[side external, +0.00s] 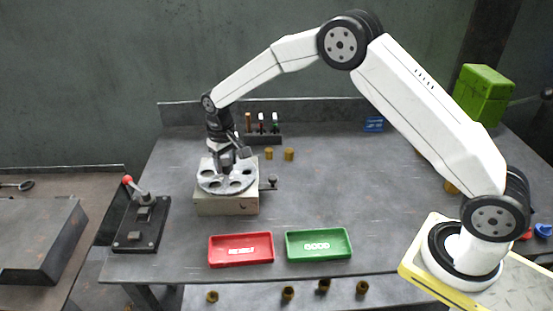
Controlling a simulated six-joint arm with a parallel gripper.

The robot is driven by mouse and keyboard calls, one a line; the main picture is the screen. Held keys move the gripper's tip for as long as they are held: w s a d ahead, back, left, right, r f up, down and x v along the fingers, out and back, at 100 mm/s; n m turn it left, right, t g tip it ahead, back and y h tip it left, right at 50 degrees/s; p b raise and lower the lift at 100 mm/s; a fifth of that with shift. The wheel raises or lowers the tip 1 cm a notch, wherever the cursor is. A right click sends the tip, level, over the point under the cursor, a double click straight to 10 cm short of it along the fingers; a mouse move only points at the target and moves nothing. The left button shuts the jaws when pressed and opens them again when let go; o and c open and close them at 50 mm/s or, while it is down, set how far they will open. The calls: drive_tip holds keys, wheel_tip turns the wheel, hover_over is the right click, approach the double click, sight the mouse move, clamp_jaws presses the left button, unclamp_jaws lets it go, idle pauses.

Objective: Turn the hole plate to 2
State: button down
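The hole plate (210,183) is a round grey disc with several large holes. It lies flat on a beige block-shaped base (226,205) on the left part of the table. My gripper (228,172) points down at the plate, over its middle and right side. The fingers are dark and small here, and I cannot tell whether they touch the plate or hold anything. Any number marks on the plate are too small to read. A dark knob on a short rod (272,181) sticks out at the right of the base.
A red tray (240,261) and a green tray (319,256) stand at the front edge. A lever with a red knob (128,181) is at the left. Brass pieces (289,154) and a small tool rack (263,140) stand behind the plate. The table's middle right is clear.

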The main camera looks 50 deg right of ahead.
sight(226, 162)
drive_tip(key=shift+n, duration=0.3)
drive_tip(key=n, duration=1.1)
drive_tip(key=shift+r, duration=0.1)
idle(0.4)
idle(0.5)
drive_tip(key=shift+c, duration=0.6)
unclamp_jaws()
drive_tip(key=shift+r, duration=3.85)
